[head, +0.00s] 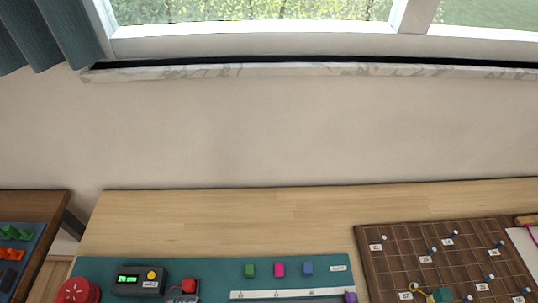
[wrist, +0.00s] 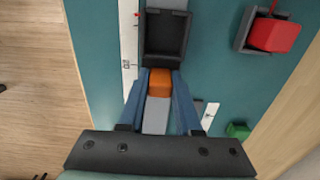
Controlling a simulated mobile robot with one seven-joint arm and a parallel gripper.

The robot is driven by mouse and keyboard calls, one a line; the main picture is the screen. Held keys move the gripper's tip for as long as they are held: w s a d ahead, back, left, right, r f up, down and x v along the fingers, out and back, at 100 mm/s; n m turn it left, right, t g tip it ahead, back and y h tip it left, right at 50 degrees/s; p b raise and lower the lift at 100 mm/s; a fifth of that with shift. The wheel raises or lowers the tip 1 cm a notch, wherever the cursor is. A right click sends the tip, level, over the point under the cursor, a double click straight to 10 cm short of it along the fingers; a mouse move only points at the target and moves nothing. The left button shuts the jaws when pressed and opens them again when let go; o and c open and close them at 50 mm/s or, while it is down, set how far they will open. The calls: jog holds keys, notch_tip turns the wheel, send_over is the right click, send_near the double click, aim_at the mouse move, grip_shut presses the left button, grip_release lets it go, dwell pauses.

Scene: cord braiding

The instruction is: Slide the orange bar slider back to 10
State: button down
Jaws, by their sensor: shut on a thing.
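The orange slider (wrist: 159,84) shows in the wrist view, sitting on a pale grey bar (wrist: 156,115) just below a dark open box-shaped part. My gripper (wrist: 160,76) has its two blue fingers on either side of the orange slider and is shut on it. A white strip with marks (wrist: 130,42) runs beside the bar; its numbers are too small to read. In the head view the white scale strip (head: 262,295) lies near the bottom edge, and neither the orange slider nor my gripper shows there.
The dark box-shaped part (wrist: 165,36) stands right beyond the slider. A red block in a dark holder (wrist: 272,34) and a green block (wrist: 237,131) lie to the right. A pegboard (head: 385,262) and a timer-like box (head: 139,280) share the table.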

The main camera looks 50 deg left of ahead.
jog(key=shift+s, duration=0.1)
jog(key=shift+s+a+b, duration=0.3)
jog(key=shift+s+a, duration=0.85)
jog(key=shift+s, duration=0.3)
jog(key=c, duration=0.7)
grip_release()
jog(key=shift+o, duration=0.3)
jog(key=shift+w+r, duration=0.1)
notch_tip(320, 180, up, 7)
jog(key=p, duration=0.6)
jog(key=shift+p, duration=0.4)
